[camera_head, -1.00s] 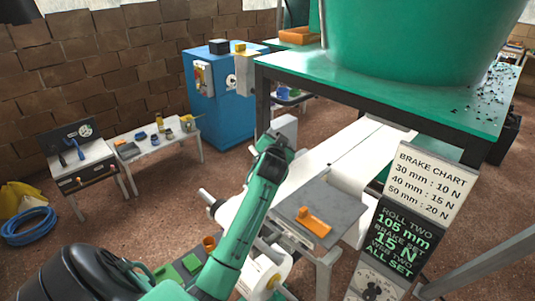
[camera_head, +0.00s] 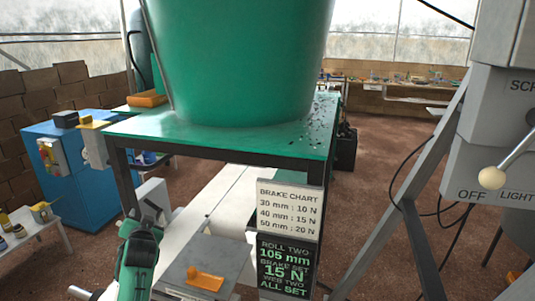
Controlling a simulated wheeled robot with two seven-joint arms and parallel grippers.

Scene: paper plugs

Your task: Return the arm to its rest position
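My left arm (camera_head: 138,262) shows as a green and black link at the lower left of the head view, in front of the white paper web and left of the grey plate. Its gripper is not clearly visible, so I cannot see its fingers or whether it holds anything. My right arm and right gripper are not in view.
A green-topped table (camera_head: 220,143) bears a large green tub (camera_head: 240,60). A brake chart sign (camera_head: 289,210) stands before it. An orange piece (camera_head: 205,279) lies on a grey plate (camera_head: 222,255). A blue cabinet (camera_head: 72,175) stands left. A grey machine with a lever (camera_head: 492,178) stands right.

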